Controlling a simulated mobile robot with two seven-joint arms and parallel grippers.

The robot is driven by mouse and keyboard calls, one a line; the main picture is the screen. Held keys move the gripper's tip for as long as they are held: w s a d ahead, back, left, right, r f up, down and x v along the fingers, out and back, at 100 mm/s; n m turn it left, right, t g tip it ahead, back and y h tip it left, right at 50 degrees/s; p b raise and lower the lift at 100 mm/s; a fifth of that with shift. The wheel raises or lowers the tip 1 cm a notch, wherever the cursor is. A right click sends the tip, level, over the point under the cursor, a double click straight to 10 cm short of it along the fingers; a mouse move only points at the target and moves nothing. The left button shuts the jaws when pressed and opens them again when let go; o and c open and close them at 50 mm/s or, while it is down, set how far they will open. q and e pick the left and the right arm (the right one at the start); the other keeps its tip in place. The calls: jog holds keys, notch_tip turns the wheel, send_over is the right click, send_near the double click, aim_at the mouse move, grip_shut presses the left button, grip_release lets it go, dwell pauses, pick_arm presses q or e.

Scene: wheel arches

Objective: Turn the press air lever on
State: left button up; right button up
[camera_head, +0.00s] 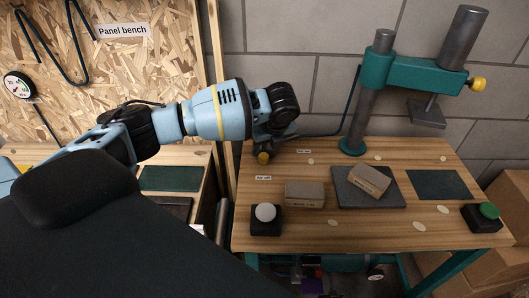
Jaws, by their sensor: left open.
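The press air lever shows as a yellow knob (263,158) at the back left of the wooden press bench. The knob lies between the "Air on" label (303,151) to its right and the "Air off" label (263,178) just in front of it. The lever's shaft and valve body are mostly hidden behind my left gripper (278,137). My left arm reaches in from the left, and its dark wrist is above the lever. The gripper is open, close above and behind the knob; I cannot tell whether it touches the lever. My right gripper is out of view.
A green press (378,75) stands at the back, with a dark hose towards the valve. A grey plate (350,197) bears one block (369,180); another block (304,194) lies left of it. White (265,213) and green (489,211) buttons flank the front edge.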

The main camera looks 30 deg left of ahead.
aim_at(264, 155)
pick_arm(q)
jog(key=b+x, duration=0.1)
jog(key=x, duration=0.6)
jog(key=shift+f, duration=0.35)
jog(key=shift+c, duration=0.2)
grip_shut()
